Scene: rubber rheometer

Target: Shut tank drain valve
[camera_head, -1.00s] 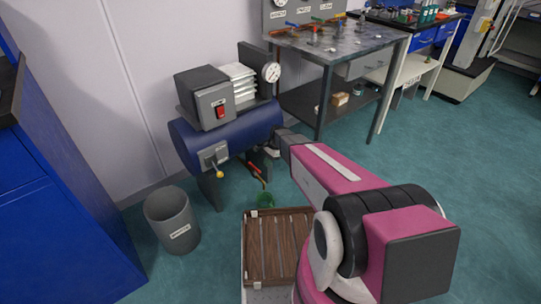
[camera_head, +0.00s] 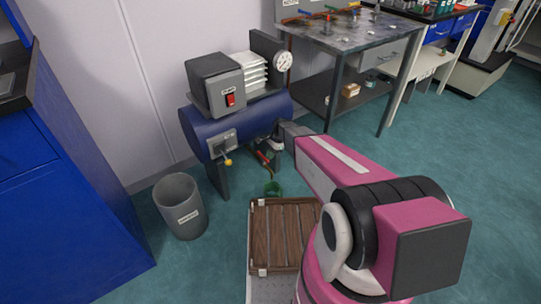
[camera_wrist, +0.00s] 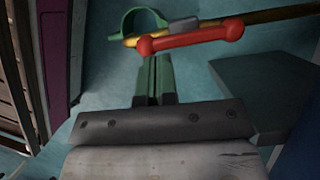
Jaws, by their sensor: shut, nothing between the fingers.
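The blue tank (camera_head: 235,121) of the compressor stands by the wall. Its drain valve has a red lever (camera_head: 264,157) under the tank, beside my arm. In the wrist view the red lever (camera_wrist: 192,37) lies roughly along a brass pipe (camera_wrist: 275,17), at a slight angle to it. My gripper (camera_wrist: 152,58) is shut and empty, its green fingertips just below the lever's left end in the picture. I cannot tell whether they touch it. In the head view my gripper is mostly hidden near the tank's right end.
A green cup (camera_head: 272,188) stands on the floor below the valve; its rim shows in the wrist view (camera_wrist: 138,18). A slatted wooden crate (camera_head: 282,236) is in front. A grey bin (camera_head: 180,207) stands left, and a metal bench (camera_head: 352,40) stands behind right.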

